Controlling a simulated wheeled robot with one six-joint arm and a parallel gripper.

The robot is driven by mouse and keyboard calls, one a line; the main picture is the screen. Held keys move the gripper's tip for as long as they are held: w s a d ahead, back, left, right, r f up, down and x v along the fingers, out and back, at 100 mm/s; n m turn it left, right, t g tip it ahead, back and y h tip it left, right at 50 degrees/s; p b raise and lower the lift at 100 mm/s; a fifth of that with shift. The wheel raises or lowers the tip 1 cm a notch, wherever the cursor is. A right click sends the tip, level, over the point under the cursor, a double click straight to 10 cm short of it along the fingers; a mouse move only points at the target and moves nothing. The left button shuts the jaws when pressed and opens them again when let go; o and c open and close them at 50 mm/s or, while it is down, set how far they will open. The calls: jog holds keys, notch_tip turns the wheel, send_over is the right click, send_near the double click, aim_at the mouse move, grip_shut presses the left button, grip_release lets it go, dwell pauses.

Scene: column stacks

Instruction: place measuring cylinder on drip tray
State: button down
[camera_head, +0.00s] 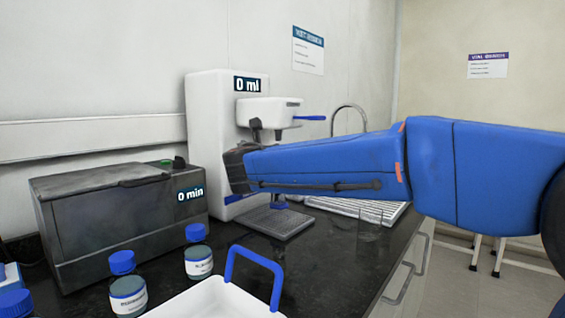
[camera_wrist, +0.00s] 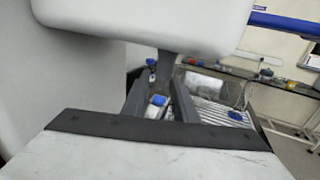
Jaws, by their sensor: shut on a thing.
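The drip tray (camera_head: 262,225) is a grey slotted plate at the foot of the white dispenser (camera_head: 205,115). My gripper (camera_wrist: 160,99) shows its two dark fingers in the wrist view, close under the dispenser's overhanging head. In the head view my blue arm hides the fingers. A small blue part (camera_head: 278,204) shows below my arm, over the tray; it looks like the foot of the measuring cylinder. Whether it touches the tray cannot be told. My gripper is shut on the cylinder, whose clear body is hardly visible. A blue-and-white piece shows between the fingers in the wrist view.
A clear glass vessel (camera_head: 370,227) stands right of the tray near the counter edge. A white drainer (camera_head: 345,206) lies behind it. A grey box (camera_head: 115,220), blue-capped bottles (camera_head: 198,262) and a white basket with a blue handle (camera_head: 215,300) fill the left and front.

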jog(key=shift+w+f, duration=0.15)
jog(key=shift+f, duration=1.65)
jog(key=c, duration=1.4)
grip_release()
jog(key=shift+f, duration=0.1)
jog(key=v, duration=1.2)
